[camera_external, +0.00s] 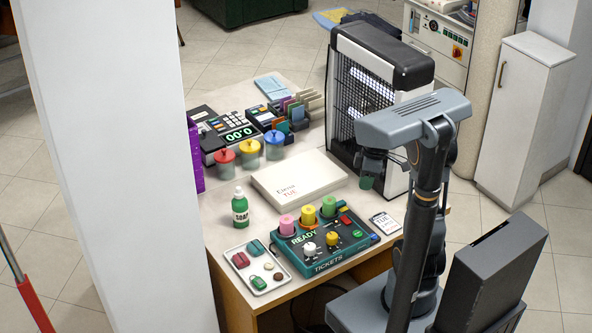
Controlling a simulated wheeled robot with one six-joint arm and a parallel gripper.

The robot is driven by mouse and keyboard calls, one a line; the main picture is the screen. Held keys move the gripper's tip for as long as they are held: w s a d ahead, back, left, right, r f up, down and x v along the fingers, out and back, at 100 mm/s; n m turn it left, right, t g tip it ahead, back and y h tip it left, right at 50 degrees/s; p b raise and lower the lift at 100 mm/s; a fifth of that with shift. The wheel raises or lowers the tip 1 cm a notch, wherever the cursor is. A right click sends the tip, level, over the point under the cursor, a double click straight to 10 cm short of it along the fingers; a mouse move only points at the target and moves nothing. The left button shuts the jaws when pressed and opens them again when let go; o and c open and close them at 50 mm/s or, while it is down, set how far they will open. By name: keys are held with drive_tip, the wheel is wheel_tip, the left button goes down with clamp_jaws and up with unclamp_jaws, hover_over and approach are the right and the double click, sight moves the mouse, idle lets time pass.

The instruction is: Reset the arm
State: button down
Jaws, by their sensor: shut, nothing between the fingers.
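My arm rises at the right of the view, with its grey upper link reaching left over the counter. My gripper (367,181) hangs from it, pointing down in front of the black-and-white caged machine. It is small and partly dark against that machine, and appears shut and empty. It is above the counter (222,224), right of the flat white box (299,176), and apart from the things there.
The caged machine (375,95) stands tall close behind my gripper. A ticket device (322,246), a green soap bottle (240,208), a tray (246,276), lidded jars (250,157) and a cash register (228,134) crowd the counter. A white pillar (115,150) stands left.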

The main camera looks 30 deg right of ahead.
drive_tip(key=s+a+r+m+t+h, duration=0.2)
drive_tip(key=s+a+r+m+t, duration=0.2)
drive_tip(key=s+a+m, duration=0.3)
drive_tip(key=a+m, duration=0.1)
drive_tip(key=m, duration=0.2)
drive_tip(key=shift+s+a+h, duration=0.3)
drive_tip(key=shift+s+a, duration=0.05)
drive_tip(key=c, duration=1.8)
unclamp_jaws()
